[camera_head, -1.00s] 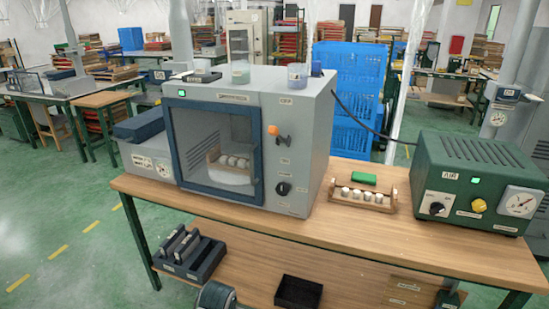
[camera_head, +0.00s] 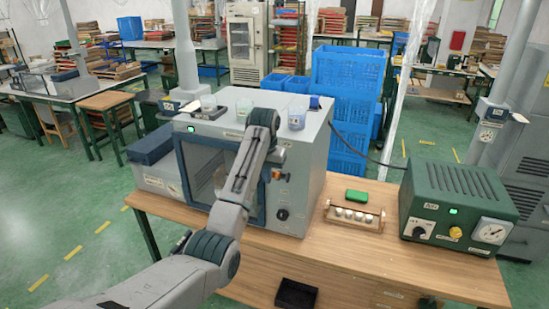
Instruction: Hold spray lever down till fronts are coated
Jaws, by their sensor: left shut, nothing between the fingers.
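The grey spray booth (camera_head: 313,160) stands on the wooden bench, with a blue-framed door (camera_head: 186,180) on its front. My left arm comes in from the lower left and crosses the door. My left gripper (camera_head: 275,157) is shut and empty, at the right part of the booth front, where the orange spray lever was in view before. The gripper largely hides the lever, so I cannot tell whether they touch or how far the lever is pressed. The arm hides the tray and pieces inside the booth, so their coating cannot be seen. My right gripper is not in view.
A wooden rack (camera_head: 354,224) with several pale pieces and a green block (camera_head: 356,196) stand right of the booth. A green air unit (camera_head: 458,203) stands further right. Jars (camera_head: 297,117) stand on the booth top. A black bin (camera_head: 296,294) sits below.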

